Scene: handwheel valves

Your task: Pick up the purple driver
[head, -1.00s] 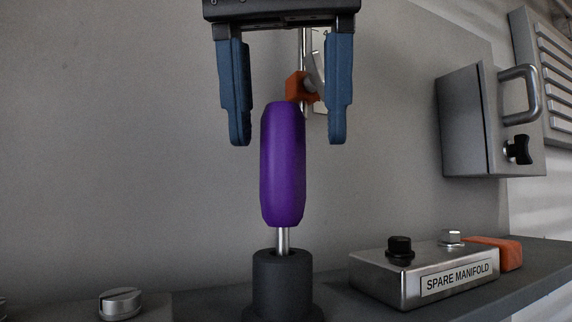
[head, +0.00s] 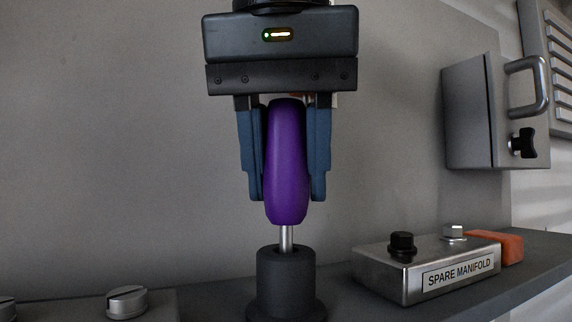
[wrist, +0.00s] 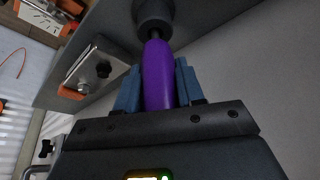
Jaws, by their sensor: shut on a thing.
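The purple driver (head: 287,165) stands upright, its metal shank going down into a dark round holder (head: 286,283) in the head view. My gripper (head: 287,190) comes from above with its blue fingers on either side of the purple handle, shut on it. The driver also shows between the fingers in the wrist view (wrist: 158,75), with the dark holder beyond it. The shank's lower end is hidden inside the holder.
A metal box labelled SPARE MANIFOLD (head: 428,268) stands on the shelf to the right, with an orange block (head: 498,244) behind it. A slotted metal knob (head: 127,302) is at the left. A grey cabinet (head: 474,112) with a handle is at the upper right.

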